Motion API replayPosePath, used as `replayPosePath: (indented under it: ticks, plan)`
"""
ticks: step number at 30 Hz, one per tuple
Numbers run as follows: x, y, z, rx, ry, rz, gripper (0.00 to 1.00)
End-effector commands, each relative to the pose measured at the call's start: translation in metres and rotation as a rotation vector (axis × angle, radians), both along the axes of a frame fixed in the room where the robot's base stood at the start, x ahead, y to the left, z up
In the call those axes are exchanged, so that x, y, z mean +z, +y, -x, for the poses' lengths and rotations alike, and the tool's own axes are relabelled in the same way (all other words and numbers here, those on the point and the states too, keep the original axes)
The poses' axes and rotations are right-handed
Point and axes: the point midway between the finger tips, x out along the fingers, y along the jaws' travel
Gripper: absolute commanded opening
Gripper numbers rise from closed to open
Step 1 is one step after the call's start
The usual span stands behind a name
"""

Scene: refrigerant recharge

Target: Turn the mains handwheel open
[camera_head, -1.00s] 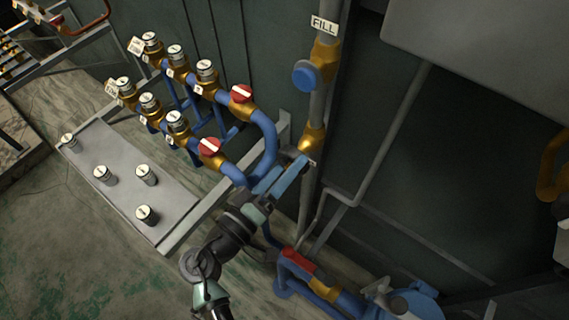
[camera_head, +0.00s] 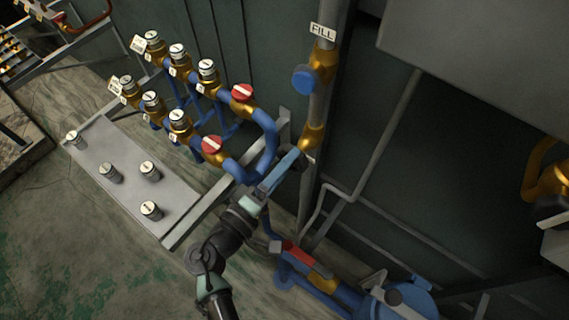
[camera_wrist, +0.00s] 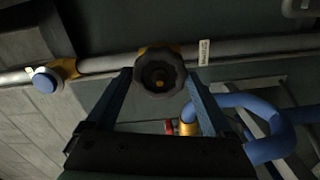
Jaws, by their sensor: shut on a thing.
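The black mains handwheel (camera_wrist: 160,73) is round with a lobed rim and sits on a brass valve on a grey pipe. A small white label (camera_wrist: 205,50) hangs on the pipe beside it. In the wrist view my gripper (camera_wrist: 160,80) has one blue finger on each side of the handwheel, shut on its rim. In the head view my gripper (camera_head: 293,157) reaches the lower brass fitting (camera_head: 312,137) of the upright pipe, where the wheel is mostly hidden behind the fingers.
A blue knob (camera_head: 304,79) sits higher on the same pipe, below the FILL label (camera_head: 322,31). Red-capped valves (camera_head: 242,93) and blue pipes stand close to the left. A grey plate with pegs (camera_head: 130,177) lies farther left. A blue pump (camera_head: 405,298) is at lower right.

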Motion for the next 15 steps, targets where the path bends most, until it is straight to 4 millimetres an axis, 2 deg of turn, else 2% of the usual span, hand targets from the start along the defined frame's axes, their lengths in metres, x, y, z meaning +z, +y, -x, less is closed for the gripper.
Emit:
replayPosePath:
  ticks: [15]
  plan:
    - [-0.0011,0.0012,0.0012,0.004,0.240,0.325,0.20]
